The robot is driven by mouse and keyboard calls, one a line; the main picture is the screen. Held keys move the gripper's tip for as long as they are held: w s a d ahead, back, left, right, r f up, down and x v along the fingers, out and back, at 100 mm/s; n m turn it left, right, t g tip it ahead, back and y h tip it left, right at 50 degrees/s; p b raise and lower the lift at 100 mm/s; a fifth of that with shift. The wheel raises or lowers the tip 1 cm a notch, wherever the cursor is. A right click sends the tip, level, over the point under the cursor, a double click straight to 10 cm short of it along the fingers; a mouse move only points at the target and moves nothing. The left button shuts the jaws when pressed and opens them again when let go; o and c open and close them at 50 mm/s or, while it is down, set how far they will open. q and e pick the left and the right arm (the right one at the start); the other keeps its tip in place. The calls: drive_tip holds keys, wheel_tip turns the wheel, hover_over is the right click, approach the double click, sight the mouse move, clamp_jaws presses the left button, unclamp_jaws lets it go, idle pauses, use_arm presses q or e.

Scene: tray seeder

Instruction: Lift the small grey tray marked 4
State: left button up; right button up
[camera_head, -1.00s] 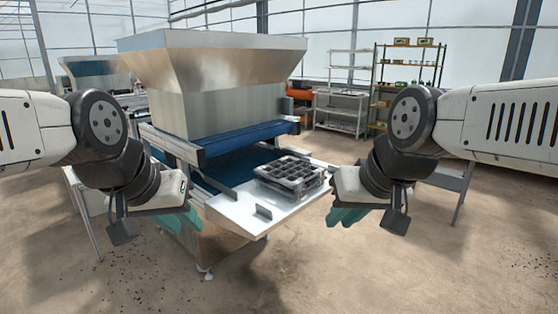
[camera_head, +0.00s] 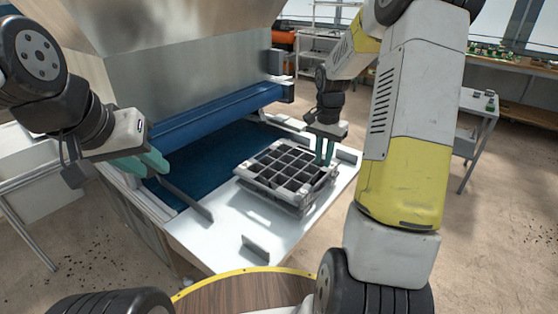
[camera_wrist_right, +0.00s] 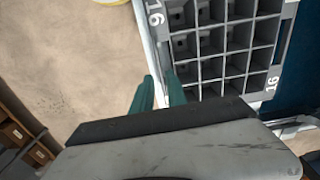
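A small grey tray (camera_head: 262,172) with a grid of square cells sits on the white shelf of the seeder, apparently on top of a similar tray. In the right wrist view the tray (camera_wrist_right: 237,80) bears the number 16 on its rim, not 4. My right gripper (camera_head: 324,152) points down at the tray's far right edge. In the right wrist view its teal fingers (camera_wrist_right: 158,90) stand either side of the rim, with a gap between them; firm contact is not visible. My left gripper (camera_head: 148,162) is open and empty, left of the tray above the blue belt.
The seeder's blue belt (camera_head: 205,172) and metal hopper (camera_head: 190,70) lie behind and left of the tray. A small grey upright plate (camera_head: 255,250) stands on the shelf's front. A round wooden top with a yellow rim (camera_head: 240,290) is nearest me. A side table (camera_head: 478,105) stands right.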

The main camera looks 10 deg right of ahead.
sight(321, 179)
wheel_tip(321, 179, down, 9)
drive_tip(key=shift+f, duration=0.1)
idle(0.4)
drive_tip(key=shift+c, duration=0.5)
clamp_jaws()
